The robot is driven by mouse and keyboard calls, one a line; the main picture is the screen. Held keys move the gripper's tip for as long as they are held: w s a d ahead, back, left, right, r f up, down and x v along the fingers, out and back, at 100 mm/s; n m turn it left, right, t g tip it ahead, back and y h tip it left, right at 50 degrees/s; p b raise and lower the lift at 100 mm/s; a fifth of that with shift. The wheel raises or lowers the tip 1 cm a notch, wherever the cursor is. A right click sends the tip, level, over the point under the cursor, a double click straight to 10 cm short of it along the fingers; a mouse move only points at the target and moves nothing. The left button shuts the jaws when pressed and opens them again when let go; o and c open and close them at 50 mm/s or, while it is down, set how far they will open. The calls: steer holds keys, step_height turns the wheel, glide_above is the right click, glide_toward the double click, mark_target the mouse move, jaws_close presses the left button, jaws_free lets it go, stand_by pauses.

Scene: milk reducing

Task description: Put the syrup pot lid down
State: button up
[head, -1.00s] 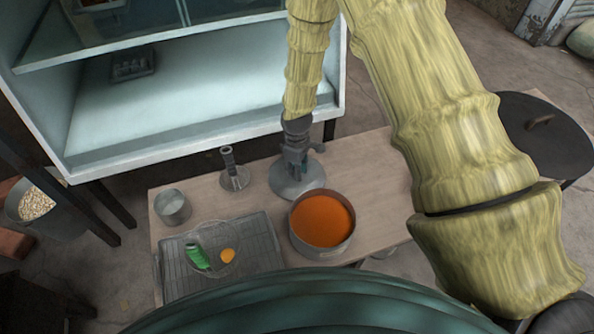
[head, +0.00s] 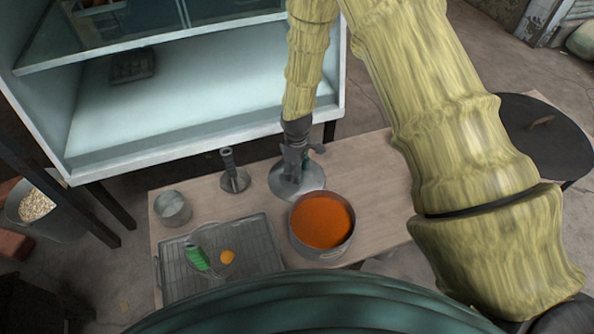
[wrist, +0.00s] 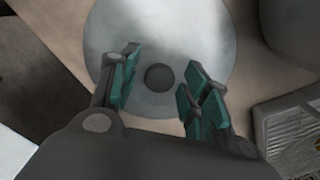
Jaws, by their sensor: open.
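The syrup pot lid (head: 312,186) is a round grey metal disc lying on the wooden table, just behind the pot. Its dark round knob (wrist: 159,77) shows in the wrist view between my gripper's fingers, with gaps on both sides. My gripper (head: 302,165) is open over the lid; its green finger pads (wrist: 157,88) stand apart and hold nothing. The syrup pot (head: 321,224) is uncovered and full of orange liquid. The lid's near edge is close to the pot rim; I cannot tell if they touch.
A wire-rack tray (head: 240,260) with a green-handled tool (head: 197,257) and a small orange thing (head: 227,257) is left of the pot. A metal cup (head: 172,208) and a small stand (head: 234,178) are behind it. The table (head: 375,205) is clear right of the pot. A cabinet (head: 200,145) stands behind.

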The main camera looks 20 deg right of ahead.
step_height(320, 180, up, 12)
steer(key=p, duration=0.3)
steer(key=shift+f, duration=0.25)
